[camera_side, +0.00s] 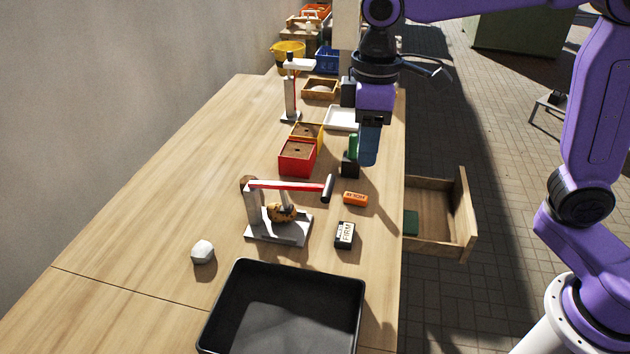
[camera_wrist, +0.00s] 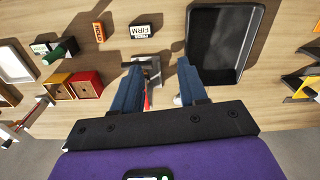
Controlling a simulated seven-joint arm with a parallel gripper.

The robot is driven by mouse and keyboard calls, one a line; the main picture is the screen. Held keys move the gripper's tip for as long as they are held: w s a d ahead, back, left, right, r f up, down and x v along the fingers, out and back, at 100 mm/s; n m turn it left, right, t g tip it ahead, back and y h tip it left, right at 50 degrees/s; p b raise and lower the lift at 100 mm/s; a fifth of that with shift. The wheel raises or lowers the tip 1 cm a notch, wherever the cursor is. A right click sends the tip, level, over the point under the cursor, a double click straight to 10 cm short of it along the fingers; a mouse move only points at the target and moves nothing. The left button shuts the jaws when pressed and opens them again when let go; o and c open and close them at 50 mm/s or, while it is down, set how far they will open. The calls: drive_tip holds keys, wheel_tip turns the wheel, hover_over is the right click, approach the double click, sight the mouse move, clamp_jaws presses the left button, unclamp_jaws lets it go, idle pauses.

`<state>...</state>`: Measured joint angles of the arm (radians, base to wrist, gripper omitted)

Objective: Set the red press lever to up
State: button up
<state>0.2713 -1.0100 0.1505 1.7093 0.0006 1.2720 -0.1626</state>
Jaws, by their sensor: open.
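The press (camera_side: 278,232) stands on the table in the side view, with a grey base and an upright post. Its red lever (camera_side: 290,185) lies about level, from the post to a black handle (camera_side: 328,188) at the right. A brown potato (camera_side: 280,212) sits under the lever on the base. My gripper (camera_side: 368,160) is above the table's right edge, beyond the press and apart from it. In the wrist view my gripper (camera_wrist: 160,66) is open and empty, its blue fingers spread. The press (camera_wrist: 150,70) shows partly between them, and the left finger hides part of it.
A black tray (camera_side: 345,285) stands in front of the press. A FIRM block (camera_side: 345,235), an orange block (camera_side: 355,198) and a white lump (camera_side: 203,251) lie near it. Red (camera_side: 297,157) and yellow boxes stand behind. An open drawer (camera_side: 463,212) juts out right. The table's left is clear.

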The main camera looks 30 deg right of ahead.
drive_tip(key=m, duration=0.1)
approach(315, 186)
wheel_tip(315, 186, down, 9)
drive_tip(key=shift+w, duration=0.15)
idle(0.8)
clamp_jaws()
